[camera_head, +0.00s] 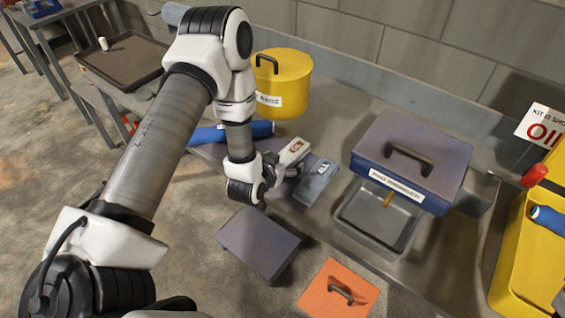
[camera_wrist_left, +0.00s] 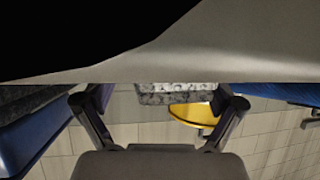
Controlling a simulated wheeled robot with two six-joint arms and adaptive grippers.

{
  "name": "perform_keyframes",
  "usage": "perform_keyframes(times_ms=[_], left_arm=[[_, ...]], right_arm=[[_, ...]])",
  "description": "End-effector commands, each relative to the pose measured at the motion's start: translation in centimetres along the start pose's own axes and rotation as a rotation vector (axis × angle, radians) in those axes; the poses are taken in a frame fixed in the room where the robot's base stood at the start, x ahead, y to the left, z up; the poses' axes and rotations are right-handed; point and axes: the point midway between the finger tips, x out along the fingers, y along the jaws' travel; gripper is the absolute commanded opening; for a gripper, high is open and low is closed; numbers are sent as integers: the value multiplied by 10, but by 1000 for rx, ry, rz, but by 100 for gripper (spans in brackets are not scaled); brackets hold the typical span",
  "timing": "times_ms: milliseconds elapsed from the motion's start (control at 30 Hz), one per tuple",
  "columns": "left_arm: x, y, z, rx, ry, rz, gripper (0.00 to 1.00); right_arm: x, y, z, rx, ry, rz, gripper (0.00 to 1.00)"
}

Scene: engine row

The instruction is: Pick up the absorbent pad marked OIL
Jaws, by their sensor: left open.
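My left gripper (camera_head: 284,168) reaches down from the left over the bench edge. Its fingers are open in the left wrist view (camera_wrist_left: 161,100). A pale block-like pad (camera_head: 295,150) with a small reddish-brown label lies right at the fingers; the label's letters are too small to read. In the wrist view a speckled grey pad (camera_wrist_left: 177,93) shows between the fingers, with gaps on both sides. A second, blue-grey pad (camera_head: 316,184) with a white mark lies just right of the gripper. My right gripper is in neither view.
A yellow lidded bucket (camera_head: 284,80) stands behind the gripper beside a blue roll (camera_head: 262,129). A blue box (camera_head: 415,155) with a handle stands right, by a grey tray (camera_head: 375,232). A yellow bin (camera_head: 520,262) is far right. An orange handled plate (camera_head: 338,296) lies in front.

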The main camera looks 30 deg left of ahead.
Motion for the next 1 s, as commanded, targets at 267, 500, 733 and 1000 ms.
perform_keyframes(times_ms=[267, 500, 733, 1000], left_arm=[[0, 0, 0, 0, -1, 0, 31], [0, 0, 1, 0, -3, 0, 31], [-2, 0, -2, 0, -3, 0, 30], [-18, 0, -32, -2, 1, -1, 30]], right_arm=[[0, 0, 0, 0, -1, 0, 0], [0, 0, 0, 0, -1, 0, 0], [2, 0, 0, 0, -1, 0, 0], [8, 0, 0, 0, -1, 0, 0]])
